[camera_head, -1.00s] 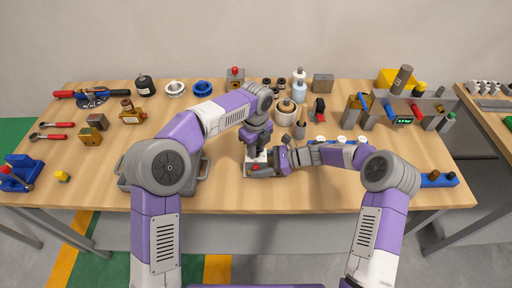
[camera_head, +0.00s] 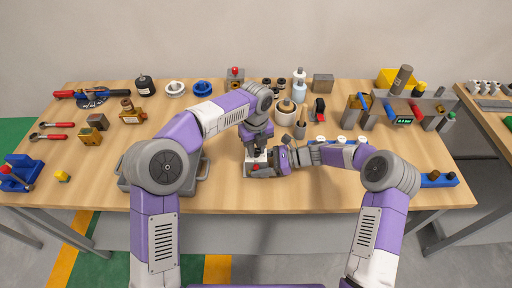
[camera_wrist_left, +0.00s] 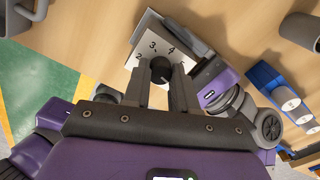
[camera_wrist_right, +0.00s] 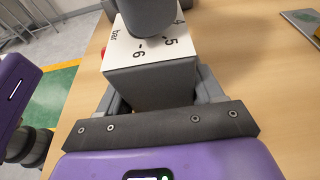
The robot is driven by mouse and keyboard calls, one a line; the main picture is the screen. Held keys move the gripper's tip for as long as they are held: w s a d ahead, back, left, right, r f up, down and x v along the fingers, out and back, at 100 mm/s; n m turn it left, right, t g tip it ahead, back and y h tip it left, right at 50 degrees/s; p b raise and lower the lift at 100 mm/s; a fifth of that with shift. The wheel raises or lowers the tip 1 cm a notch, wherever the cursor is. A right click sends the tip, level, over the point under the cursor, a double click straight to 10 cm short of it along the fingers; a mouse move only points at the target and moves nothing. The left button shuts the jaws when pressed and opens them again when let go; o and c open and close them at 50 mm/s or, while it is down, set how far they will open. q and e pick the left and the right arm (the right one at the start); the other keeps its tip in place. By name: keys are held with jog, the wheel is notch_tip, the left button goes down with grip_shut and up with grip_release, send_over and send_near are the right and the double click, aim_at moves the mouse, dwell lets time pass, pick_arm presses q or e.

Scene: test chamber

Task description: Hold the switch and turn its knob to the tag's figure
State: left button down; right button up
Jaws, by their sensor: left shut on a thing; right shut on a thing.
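The switch is a grey box with a white numbered dial face (camera_wrist_right: 150,48); the face also shows in the left wrist view (camera_wrist_left: 146,48), with figures such as 2, 3 and 4. Its dark round knob (camera_wrist_left: 160,66) sits between the fingers of my left gripper (camera_wrist_left: 163,88), which is shut on it from above. My right gripper (camera_wrist_right: 155,90) is shut on the box's sides, low over the table front. In the head view the switch (camera_head: 249,158) is largely hidden by both grippers. I cannot make out a tag, and the knob's pointer is hidden.
A grey case (camera_head: 192,172) stands left of the switch. A blue rack with white caps (camera_head: 342,139) is to the right.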

aim_at(256, 151)
pick_arm(q)
jog(key=c, duration=0.9)
grip_release()
jog(key=shift+r, duration=0.1)
notch_tip(256, 151, up, 12)
jog(key=shift+f, duration=0.1)
pick_arm(e)
jog(key=o, duration=1)
jog(key=shift+o, duration=0.2)
